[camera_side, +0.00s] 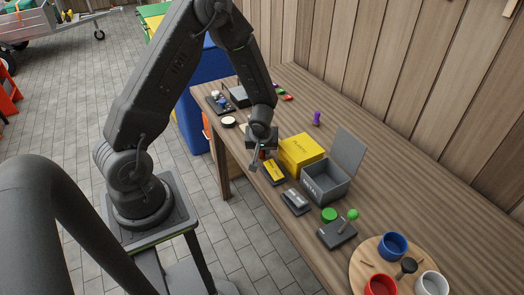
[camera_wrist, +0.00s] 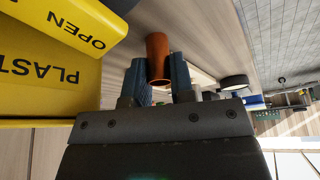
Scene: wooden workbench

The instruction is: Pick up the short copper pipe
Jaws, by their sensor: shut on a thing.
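The short copper pipe (camera_wrist: 157,57) shows in the wrist view as a brown-orange cylinder between the two blue-grey fingertips. My gripper (camera_wrist: 158,82) is shut on it, with a finger against each side. In the side view my gripper (camera_side: 256,160) is over the near edge of the bench, left of the yellow box. There the pipe is mostly hidden by the fingers. I cannot tell whether the pipe touches the bench.
A yellow box marked PLASTIC (camera_side: 302,149) stands close beside my gripper, with a small yellow-black box (camera_side: 276,172) in front. An open grey box (camera_side: 324,190), a joystick (camera_side: 337,234) and a round board with cups (camera_side: 365,286) stand rightward. The bench's back right is clear.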

